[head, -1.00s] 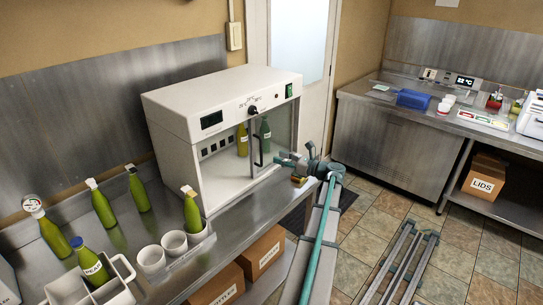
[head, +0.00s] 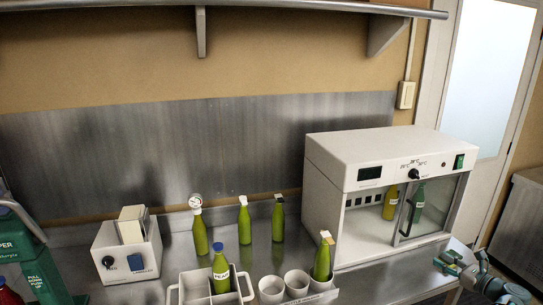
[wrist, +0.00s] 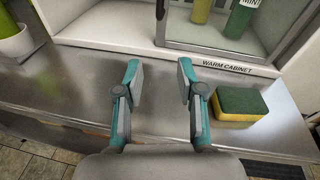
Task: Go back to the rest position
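My gripper (wrist: 158,78) is open and empty in the wrist view, its two teal-and-grey fingers apart over the steel counter, in front of the white warm cabinet (wrist: 110,22). In the head view my gripper (head: 450,264) shows at the lower right, near the cabinet's front right corner. The cabinet (head: 332,175) stands on the counter with its left front open and its glass door on the right. A yellow bottle (head: 391,203) and a green bottle (head: 417,204) are inside. A yellow-and-green sponge (wrist: 240,107) lies right of my fingers.
Several green bottles stand on the counter, including one (head: 200,236) at the back. A white caddy (head: 247,293) holds another bottle (head: 221,272). White cups (head: 271,290) stand beside it. A shelf (head: 280,7) runs overhead.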

